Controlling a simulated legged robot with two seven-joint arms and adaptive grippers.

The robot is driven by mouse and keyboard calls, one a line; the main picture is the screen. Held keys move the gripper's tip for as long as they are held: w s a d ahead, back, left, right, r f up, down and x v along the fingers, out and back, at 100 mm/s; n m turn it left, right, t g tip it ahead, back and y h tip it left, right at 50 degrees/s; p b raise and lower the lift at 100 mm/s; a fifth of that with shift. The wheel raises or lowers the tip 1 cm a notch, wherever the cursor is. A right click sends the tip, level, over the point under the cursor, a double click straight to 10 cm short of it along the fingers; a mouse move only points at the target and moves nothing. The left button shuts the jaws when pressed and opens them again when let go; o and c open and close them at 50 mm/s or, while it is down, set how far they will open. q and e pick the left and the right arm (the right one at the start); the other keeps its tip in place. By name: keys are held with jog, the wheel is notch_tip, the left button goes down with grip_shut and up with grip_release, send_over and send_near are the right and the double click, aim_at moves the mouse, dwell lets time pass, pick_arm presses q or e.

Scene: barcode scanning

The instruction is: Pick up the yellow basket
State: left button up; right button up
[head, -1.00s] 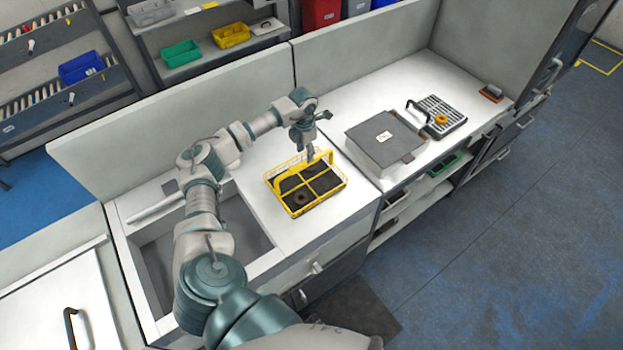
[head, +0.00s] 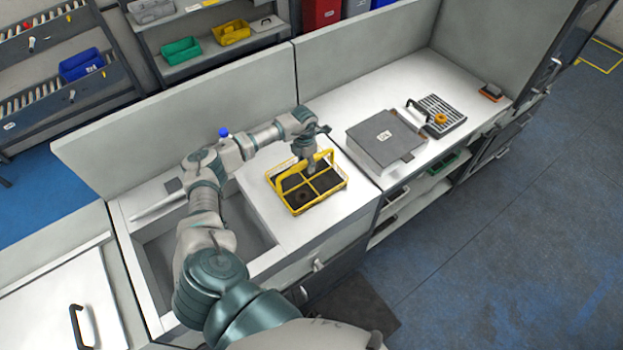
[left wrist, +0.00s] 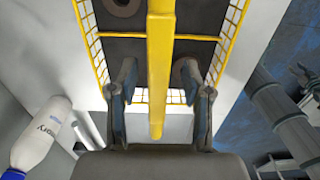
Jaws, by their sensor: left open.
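The yellow basket (head: 320,201) sits upright on the white worktop, with dark compartments and a handle arching over it. A dark ring-shaped part (left wrist: 122,5) lies in one compartment. My left gripper (head: 313,164) is over the basket at its handle, pointing down. In the left wrist view my left gripper (left wrist: 157,78) is open, with the yellow handle (left wrist: 160,60) running between its two fingers. I see gaps between the handle and both fingers. My right gripper is not in view.
A grey box (head: 384,146) stands to the right of the basket. Behind it is a grated tray (head: 440,113) with an orange ring. A sunken sink (head: 240,235) is at the left. A white bottle (left wrist: 42,132) with a blue cap is near the gripper in the wrist view.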

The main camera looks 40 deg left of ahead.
pick_arm(q)
jog(key=shift+a+f, duration=0.25)
jog(key=shift+f, duration=0.1)
jog(key=shift+d, duration=0.15)
jog(key=shift+d+r, duration=0.15)
jog(key=shift+d, duration=0.1)
jog(key=c, duration=0.4)
grip_shut()
